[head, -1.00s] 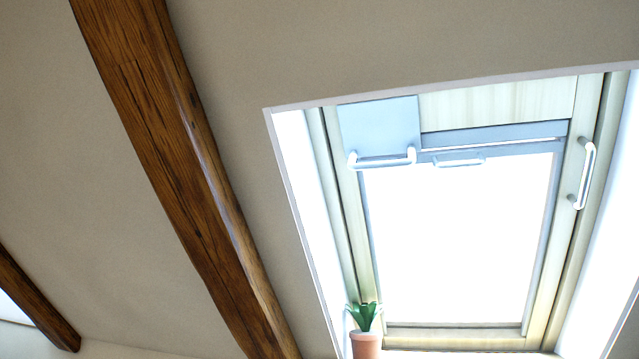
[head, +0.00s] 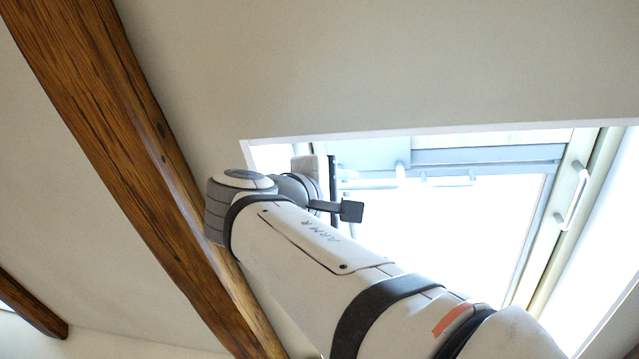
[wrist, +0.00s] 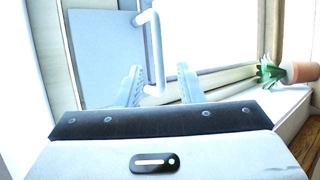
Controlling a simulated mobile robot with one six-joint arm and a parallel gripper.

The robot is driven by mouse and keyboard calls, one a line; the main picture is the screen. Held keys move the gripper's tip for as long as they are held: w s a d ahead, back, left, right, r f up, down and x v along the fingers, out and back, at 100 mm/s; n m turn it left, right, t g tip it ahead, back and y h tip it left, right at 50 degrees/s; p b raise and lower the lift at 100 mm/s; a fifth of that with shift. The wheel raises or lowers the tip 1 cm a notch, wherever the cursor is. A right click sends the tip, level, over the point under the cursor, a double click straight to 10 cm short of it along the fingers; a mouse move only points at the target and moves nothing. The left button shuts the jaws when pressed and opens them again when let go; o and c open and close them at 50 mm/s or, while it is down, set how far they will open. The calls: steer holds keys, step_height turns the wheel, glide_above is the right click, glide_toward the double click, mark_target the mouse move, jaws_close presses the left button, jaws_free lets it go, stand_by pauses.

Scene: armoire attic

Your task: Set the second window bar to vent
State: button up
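The skylight window (head: 530,240) is at the right of the head view, with bright glass. A white bar (wrist: 154,50) on a blue-grey plate (wrist: 105,55) shows in the wrist view; in the head view my arm hides most of it. My gripper (wrist: 160,84) is open, with its two fingers apart and the near end of the bar in line with the gap between them. I cannot tell whether they touch it. A second white bar (head: 573,196) stands along the window's right frame. A small white handle (head: 448,181) sits on the top rail.
A dark wooden beam (head: 130,150) runs down the sloped ceiling at the left. The window recess edge (head: 430,131) borders the opening.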

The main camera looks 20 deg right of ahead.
mark_target(366, 188)
steer(key=shift+w+d+r, duration=0.15)
steer(key=shift+d+r, duration=0.1)
steer(key=shift+r, duration=0.05)
steer(key=p+x, duration=0.3)
steer(key=x, duration=0.4)
steer(key=shift+d+f, duration=0.1)
steer(key=shift+f, duration=0.05)
steer(key=shift+c, duration=0.3)
jaws_close()
